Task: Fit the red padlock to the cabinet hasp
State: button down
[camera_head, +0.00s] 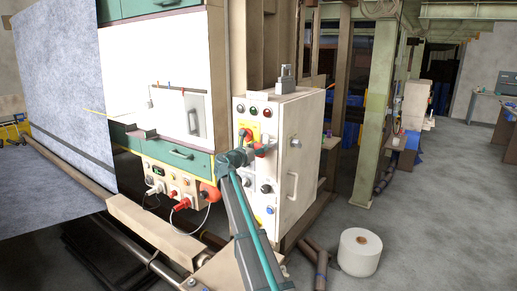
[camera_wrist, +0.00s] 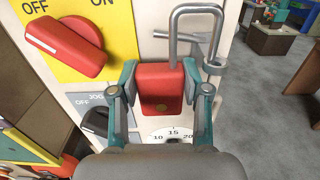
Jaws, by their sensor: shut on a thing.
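My gripper (camera_wrist: 160,95) is shut on the red padlock (camera_wrist: 160,88), with one teal finger on each side of its body. In the wrist view the padlock's grey shackle (camera_wrist: 196,9) rises in a U above the body. Its right leg hangs to the right of the body, beside or through a small grey ring (camera_wrist: 215,66); I cannot tell which. A grey bar (camera_wrist: 175,36) crosses behind the shackle. In the head view my gripper (camera_head: 247,153) is at the front of the beige cabinet (camera_head: 310,135), and the padlock (camera_head: 262,150) shows as a small red patch.
A red rotary switch (camera_wrist: 65,45) on a yellow OFF/ON plate is close left of the padlock. A black jog knob (camera_wrist: 95,122) and a numbered dial (camera_wrist: 172,135) sit below. A white roll (camera_head: 360,252) stands on the floor, with open floor to its right.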

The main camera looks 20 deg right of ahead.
jog(key=shift+s+f, duration=0.1)
jog(key=shift+f, duration=0.15)
jog(key=shift+r, duration=0.1)
jog(key=shift+r+p, duration=0.45)
jog(key=shift+r, duration=0.1)
jog(key=shift+s+r, duration=0.1)
dwell(1.0)
jog(key=shift+f, duration=0.3)
jog(key=shift+f, duration=0.45)
jog(key=shift+f+b, duration=0.75)
jog(key=shift+f, duration=0.75)
jog(key=shift+c, duration=2.3)
grip_release()
